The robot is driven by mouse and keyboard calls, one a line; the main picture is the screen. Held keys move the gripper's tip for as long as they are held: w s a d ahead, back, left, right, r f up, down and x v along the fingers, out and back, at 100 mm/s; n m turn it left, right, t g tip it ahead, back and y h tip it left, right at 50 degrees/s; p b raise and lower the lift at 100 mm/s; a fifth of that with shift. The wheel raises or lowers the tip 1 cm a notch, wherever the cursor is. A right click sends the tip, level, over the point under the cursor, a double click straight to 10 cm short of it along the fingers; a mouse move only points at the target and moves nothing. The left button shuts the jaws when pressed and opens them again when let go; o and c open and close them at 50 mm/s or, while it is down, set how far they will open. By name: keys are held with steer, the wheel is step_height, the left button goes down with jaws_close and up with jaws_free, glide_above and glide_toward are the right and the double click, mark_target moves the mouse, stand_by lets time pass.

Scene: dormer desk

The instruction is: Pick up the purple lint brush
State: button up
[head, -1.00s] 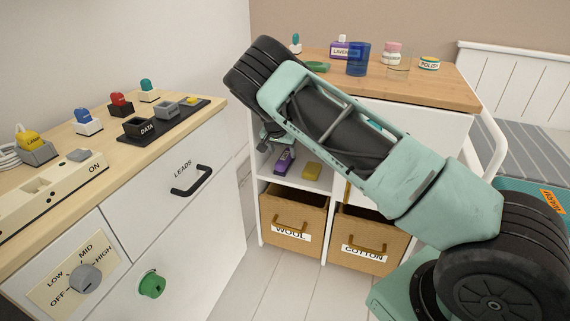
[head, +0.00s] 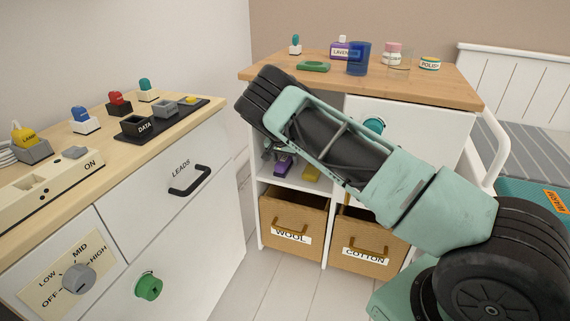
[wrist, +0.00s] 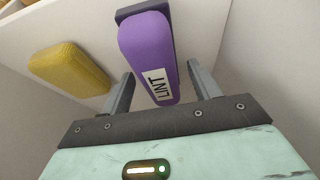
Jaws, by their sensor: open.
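The purple lint brush (wrist: 147,60), with a white LINT label, lies on a white shelf. In the head view the brush (head: 283,167) shows in the open compartment above the WOOL basket, partly covered by my arm. My gripper (wrist: 160,80) is open. In the wrist view its two fingers stand on either side of the brush's near end, with gaps between fingers and brush. In the head view my gripper (head: 273,152) is small and mostly hidden by my wrist.
A yellow block-shaped item (wrist: 70,68) lies on the shelf left of the brush in the wrist view. The WOOL basket (head: 293,222) and COTTON basket (head: 365,240) sit below. The wooden top (head: 440,88) holds bottles and jars. A desk (head: 60,190) stands at left.

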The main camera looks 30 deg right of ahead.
mark_target(285, 157)
steer(key=shift+f, duration=0.15)
stand_by(0.3)
steer(key=c, duration=1)
steer(key=shift+r, duration=0.5)
step_height(285, 157, up, 4)
steer(key=shift+f+p, duration=0.25)
steer(key=shift+p, duration=0.65)
steer(key=s+a+p, duration=0.1)
steer(key=s+a, duration=0.2)
steer(key=a, duration=0.1)
steer(key=s+a+p, duration=0.1)
steer(key=s+a, duration=0.3)
steer(key=a, duration=0.1)
steer(key=s+a+p, duration=0.1)
steer(key=s+a, duration=0.3)
steer(key=a, duration=0.1)
steer(key=shift+a+f, duration=0.1)
steer(key=shift+f, duration=0.15)
